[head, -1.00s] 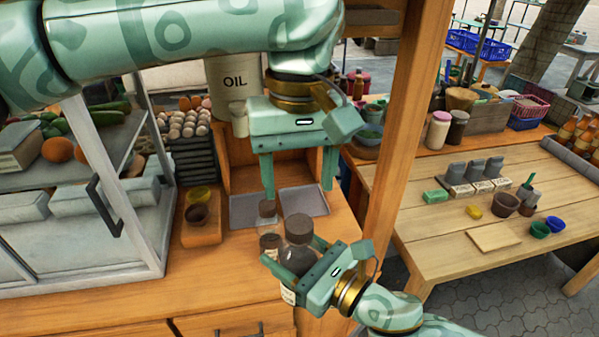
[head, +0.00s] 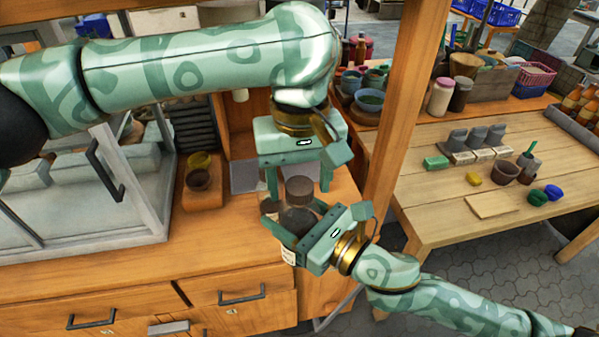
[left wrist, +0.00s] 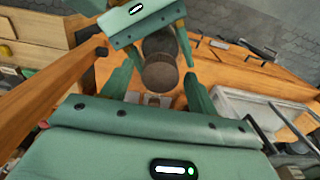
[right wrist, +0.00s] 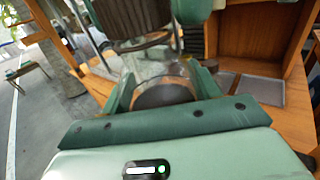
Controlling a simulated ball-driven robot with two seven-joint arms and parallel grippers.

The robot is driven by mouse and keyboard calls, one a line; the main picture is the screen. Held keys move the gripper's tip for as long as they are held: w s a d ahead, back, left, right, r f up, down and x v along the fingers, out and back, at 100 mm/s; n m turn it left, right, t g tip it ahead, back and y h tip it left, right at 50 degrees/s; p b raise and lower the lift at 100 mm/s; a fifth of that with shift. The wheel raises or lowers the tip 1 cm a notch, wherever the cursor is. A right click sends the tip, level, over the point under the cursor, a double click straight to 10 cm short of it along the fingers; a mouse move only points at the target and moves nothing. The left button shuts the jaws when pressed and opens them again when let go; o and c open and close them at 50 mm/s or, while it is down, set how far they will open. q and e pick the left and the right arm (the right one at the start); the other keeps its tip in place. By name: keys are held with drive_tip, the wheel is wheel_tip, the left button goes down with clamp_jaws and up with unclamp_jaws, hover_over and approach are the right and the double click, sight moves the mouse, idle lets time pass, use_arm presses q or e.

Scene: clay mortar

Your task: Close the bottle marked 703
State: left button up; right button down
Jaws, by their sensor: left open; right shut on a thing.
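A clear glass bottle (head: 297,219) with dark contents and a wide brown cap (head: 299,187) at its top is held upright at the counter's front. The number on its pale label is not legible. My right gripper (head: 300,226) is shut on the bottle's body from the right. My left gripper (head: 299,180) is open, pointing down, with a finger to each side of the cap. In the left wrist view the cap (left wrist: 160,73) lies between the open fingers, apart from them. The right wrist view shows the cap (right wrist: 130,18) above the glass; whether it is seated is unclear.
A grey tray (head: 244,176) lies behind. Bowls (head: 198,179) on a wooden block and a glass case are left. A wooden post (head: 393,110) rises right of my grippers.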

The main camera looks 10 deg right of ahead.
use_arm(q)
drive_tip(key=c, duration=1)
drive_tip(key=m, duration=1.1)
drive_tip(key=shift+m, duration=0.4)
drive_tip(key=m, duration=2.2)
drive_tip(key=shift+f, duration=0.1)
drive_tip(key=m, duration=0.3)
drive_tip(key=shift+m, duration=0.4)
drive_tip(key=m, duration=0.6)
drive_tip(key=shift+w, duration=0.1)
drive_tip(key=o, duration=1.1)
drive_tip(key=shift+o, duration=0.2)
wheel_tip(320, 180, up, 8)
drive_tip(key=shift+f, duration=0.25)
